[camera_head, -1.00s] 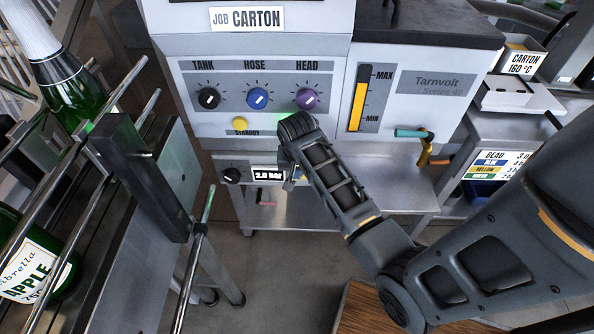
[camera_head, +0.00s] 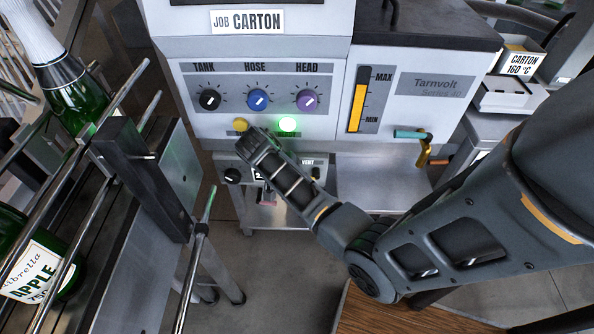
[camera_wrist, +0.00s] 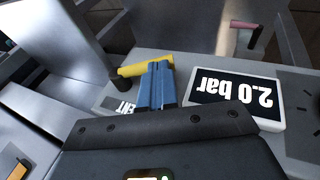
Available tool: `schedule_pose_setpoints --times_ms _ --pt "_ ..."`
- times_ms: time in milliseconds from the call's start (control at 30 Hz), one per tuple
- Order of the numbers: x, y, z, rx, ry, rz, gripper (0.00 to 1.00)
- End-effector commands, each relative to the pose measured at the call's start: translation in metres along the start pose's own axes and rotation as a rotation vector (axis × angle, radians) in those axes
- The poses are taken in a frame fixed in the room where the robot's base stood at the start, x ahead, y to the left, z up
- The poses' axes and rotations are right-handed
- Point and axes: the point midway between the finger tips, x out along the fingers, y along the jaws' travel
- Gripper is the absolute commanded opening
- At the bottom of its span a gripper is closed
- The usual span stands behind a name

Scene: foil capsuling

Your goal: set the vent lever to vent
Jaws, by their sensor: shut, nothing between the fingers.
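The vent lever is a yellow handle (camera_wrist: 146,68) on a dark pivot in the wrist view. It lies nearly crosswise in that view, its free end at the blue fingers. My gripper (camera_wrist: 160,69) is shut and empty, its fingertips at that free end; I cannot tell whether they touch it. An upside-down label, partly covered by the fingers, lies beside the lever. In the head view the VENT label (camera_head: 307,162) shows right of my wrist, while my arm hides the yellow handle and fingertips.
A 2.0 bar display (camera_wrist: 234,95) sits close beside the fingers. A black knob (camera_head: 232,175) is left of my wrist. A yellow button (camera_head: 240,125) and lit green lamp (camera_head: 287,124) are above. A bottle rack (camera_head: 140,165) stands at left. A pink-ended rod (camera_wrist: 255,36) is beyond the display.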

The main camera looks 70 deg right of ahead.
Motion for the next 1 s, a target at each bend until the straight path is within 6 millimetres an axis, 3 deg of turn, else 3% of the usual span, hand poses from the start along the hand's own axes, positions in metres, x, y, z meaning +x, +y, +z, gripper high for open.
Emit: schedule_pose_setpoints --times_ms 600,1000 --pt "0.034 -0.01 0.009 0.004 -0.002 -0.009 0.0" --pt "0.042 -0.01 0.011 0.005 -0.002 -0.009 0.0"
